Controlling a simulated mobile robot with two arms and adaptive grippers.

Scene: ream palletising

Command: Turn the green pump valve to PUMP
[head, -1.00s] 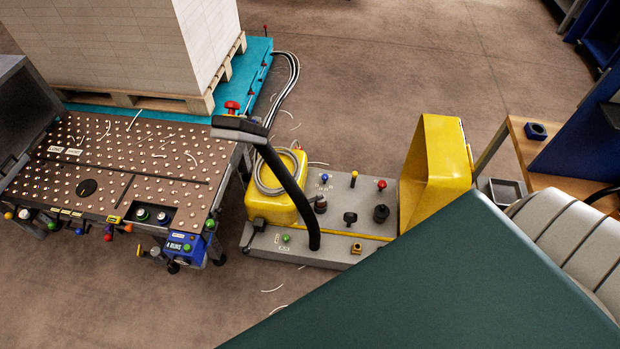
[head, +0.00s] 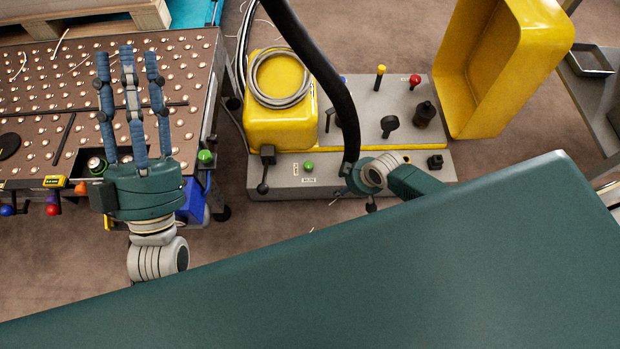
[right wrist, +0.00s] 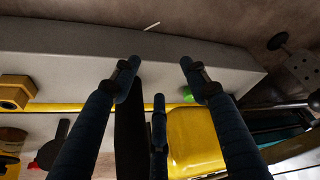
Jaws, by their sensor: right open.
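A green knob (head: 308,166), which looks like the pump valve, sits on the front strip of the grey machine base (head: 275,186), with small unreadable labels beside it. It also shows in the right wrist view (right wrist: 187,94), beside a finger. My right gripper (head: 357,182) is low at the front edge of the base, right of the knob and apart from it, partly hidden by the black post. In the right wrist view its fingers (right wrist: 158,68) are spread and empty. My left gripper (head: 130,68) is open and empty above the perforated table (head: 185,65).
A large yellow bin (head: 500,70) is at right.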

